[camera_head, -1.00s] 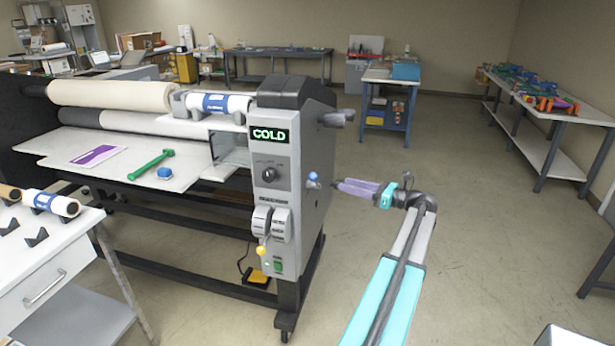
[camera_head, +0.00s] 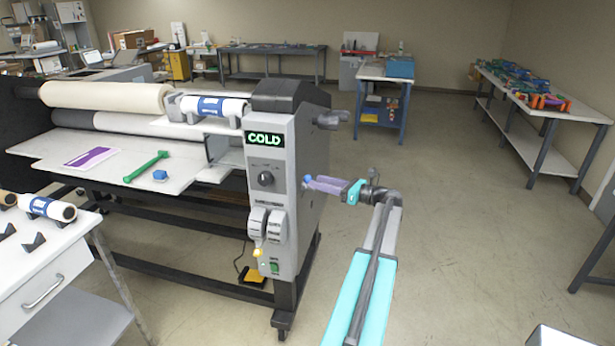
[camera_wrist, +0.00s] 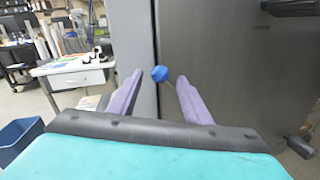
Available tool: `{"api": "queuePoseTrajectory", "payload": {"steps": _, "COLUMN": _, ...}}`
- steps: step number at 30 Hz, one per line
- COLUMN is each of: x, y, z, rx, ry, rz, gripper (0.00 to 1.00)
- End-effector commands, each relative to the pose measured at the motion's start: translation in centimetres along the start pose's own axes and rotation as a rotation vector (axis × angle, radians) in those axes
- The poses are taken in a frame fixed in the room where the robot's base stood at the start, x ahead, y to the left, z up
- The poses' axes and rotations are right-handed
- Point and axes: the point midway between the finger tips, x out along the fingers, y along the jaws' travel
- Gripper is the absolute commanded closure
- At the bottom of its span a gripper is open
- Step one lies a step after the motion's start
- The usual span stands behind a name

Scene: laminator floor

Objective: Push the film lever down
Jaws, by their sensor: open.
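The laminator's grey control cabinet (camera_head: 290,215) stands in the middle of the head view. A lever with a blue ball knob (camera_head: 308,178) sticks out of its right side. In the wrist view the blue knob (camera_wrist: 160,73) shows between the two purple fingertips of my gripper (camera_wrist: 161,77), with its thin rod running right. My gripper (camera_head: 314,184) is open in the head view, its tips at the knob. I cannot tell whether they touch it. No label tells which is the film lever.
A dark handle (camera_head: 332,119) juts from the cabinet side above my gripper. A white drawer table (camera_head: 50,262) stands at the left.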

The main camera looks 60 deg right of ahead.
Motion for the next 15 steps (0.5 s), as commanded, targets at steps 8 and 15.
{"api": "queuePoseTrajectory", "payload": {"steps": 8, "x": 3.8, "y": 0.0, "z": 0.2, "rx": 0.001, "ry": 0.0, "rz": 0.001, "gripper": 0.56}}
{"api": "queuePoseTrajectory", "payload": {"steps": 15, "x": 5.4, "y": 0.0, "z": 0.1, "rx": 0.0, "ry": 0.0, "rz": 0.0, "gripper": 0.56}}
